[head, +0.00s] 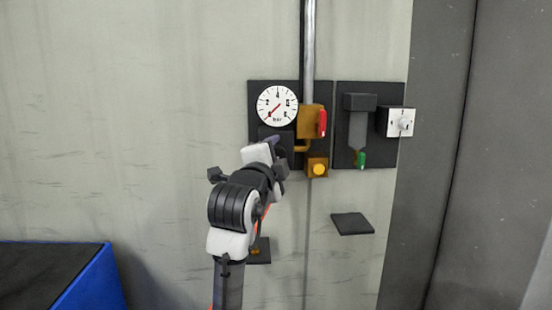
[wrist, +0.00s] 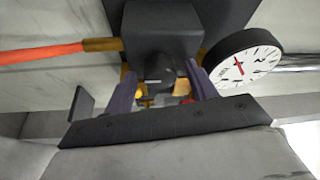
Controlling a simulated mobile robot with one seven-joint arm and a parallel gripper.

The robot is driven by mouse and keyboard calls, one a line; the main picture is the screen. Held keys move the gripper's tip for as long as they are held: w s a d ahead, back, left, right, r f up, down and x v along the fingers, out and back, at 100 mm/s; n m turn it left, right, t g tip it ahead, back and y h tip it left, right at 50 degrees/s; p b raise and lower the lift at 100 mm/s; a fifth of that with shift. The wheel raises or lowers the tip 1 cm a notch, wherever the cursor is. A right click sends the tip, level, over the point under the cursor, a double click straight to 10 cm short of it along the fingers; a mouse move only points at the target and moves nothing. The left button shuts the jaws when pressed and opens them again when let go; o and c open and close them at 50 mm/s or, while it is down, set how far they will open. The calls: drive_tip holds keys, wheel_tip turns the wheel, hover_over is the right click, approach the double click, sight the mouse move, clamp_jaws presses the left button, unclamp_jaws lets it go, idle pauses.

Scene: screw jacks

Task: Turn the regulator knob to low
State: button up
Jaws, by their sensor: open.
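The regulator (wrist: 160,28) is a dark grey block under the pressure gauge. Its dark round knob (wrist: 158,68), with a pale mark on its face, shows in the wrist view between my fingers. My gripper (wrist: 163,80) is open, with one finger on each side of the knob; I cannot tell whether either touches it. In the head view my gripper (head: 272,150) is up against the panel below the gauge and hides the knob. The white round gauge (head: 277,106), marked in bar, has its red needle pointing to the lower left.
An orange hose (wrist: 40,54) leaves the regulator. A blue-sided box (head: 95,283) stands lower left.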

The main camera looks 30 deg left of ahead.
drive_tip(key=shift+s, duration=0.1)
drive_tip(key=b+v, duration=0.4)
drive_tip(key=v, duration=0.9)
drive_tip(key=shift+s, duration=0.3)
drive_tip(key=shift+d, duration=0.1)
